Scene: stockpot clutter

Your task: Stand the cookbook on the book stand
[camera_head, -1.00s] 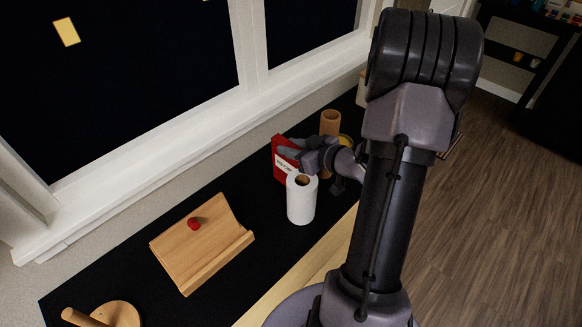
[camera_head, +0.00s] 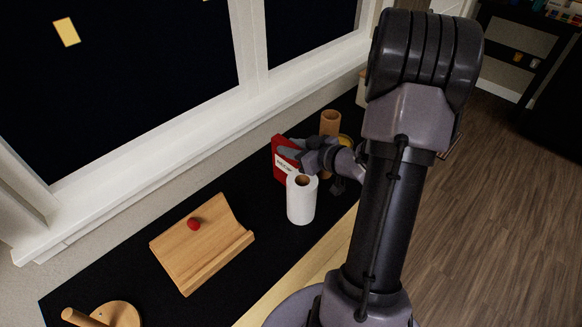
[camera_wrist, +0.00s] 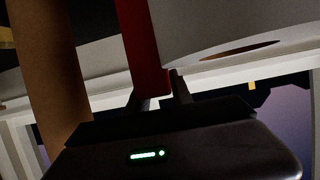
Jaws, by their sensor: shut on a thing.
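The cookbook (camera_head: 281,160) is red with a white label and stands upright on the black counter, behind the paper towel roll. My gripper (camera_head: 288,150) is shut on its upper part. In the wrist view the cookbook (camera_wrist: 143,45) shows as a red strip between the fingers of my gripper (camera_wrist: 158,98). The book stand (camera_head: 200,250) is a wooden sloped board with a front ledge, at the left on the counter. A small red ball-like thing (camera_head: 193,224) lies on its sloped face.
A white paper towel roll (camera_head: 301,200) stands close in front of the cookbook. A brown cylinder (camera_head: 329,122) and a yellow item (camera_head: 345,141) are behind it. A wooden piece with a round base (camera_head: 118,314) is at front left. Counter between roll and stand is clear.

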